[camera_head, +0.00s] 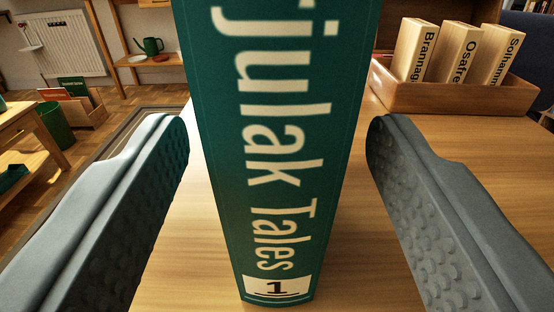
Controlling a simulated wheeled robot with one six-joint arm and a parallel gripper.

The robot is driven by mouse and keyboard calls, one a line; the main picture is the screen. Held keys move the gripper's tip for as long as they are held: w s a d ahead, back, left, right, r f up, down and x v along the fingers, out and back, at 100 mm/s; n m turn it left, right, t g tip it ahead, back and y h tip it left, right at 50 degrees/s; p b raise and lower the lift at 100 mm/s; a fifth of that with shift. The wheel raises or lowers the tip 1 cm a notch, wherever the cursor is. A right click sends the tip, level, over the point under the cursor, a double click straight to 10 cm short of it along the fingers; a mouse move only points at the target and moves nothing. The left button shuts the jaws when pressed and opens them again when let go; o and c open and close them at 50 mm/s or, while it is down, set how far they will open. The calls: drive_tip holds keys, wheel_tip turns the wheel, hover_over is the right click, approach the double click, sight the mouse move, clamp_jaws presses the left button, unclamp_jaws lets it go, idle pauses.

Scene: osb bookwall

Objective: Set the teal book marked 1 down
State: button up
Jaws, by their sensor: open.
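The teal book marked 1 (275,170) stands upright on the wooden table (390,240), its spine facing me. The spine reads "...rjulak Tales" and carries a white label with a 1 at the bottom. Its top is cut off by the upper edge of the view. My gripper (278,150) is open, with one grey finger on each side of the book. There is a clear gap at the right finger, and the left finger's tip is close to the book's left edge without visibly gripping it.
A wooden box (455,98) with several cream books stands on the table at the back right. On the left, beyond the table, are a green bin (55,125), a crate with books (85,110) and a shelf with a green watering can (148,47). Table room is free right of the book.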

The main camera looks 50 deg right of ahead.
drive_tip(key=v, duration=0.9)
drive_tip(key=s+d+r+n+g+y, duration=0.4)
drive_tip(key=s+d+y, duration=0.4)
drive_tip(key=s+d, duration=0.3)
drive_tip(key=s+r+n+t+y, duration=0.3)
drive_tip(key=s+r+t, duration=0.2)
drive_tip(key=s+r, duration=0.4)
drive_tip(key=s+r+n+t+y, duration=0.3)
drive_tip(key=s+r+t, duration=0.2)
drive_tip(key=s+r, duration=0.4)
wheel_tip(320, 180, up, 5)
drive_tip(key=shift+d+r+n+t+y, duration=0.15)
drive_tip(key=shift+d+n+t+y, duration=0.15)
drive_tip(key=shift+n+t, duration=0.1)
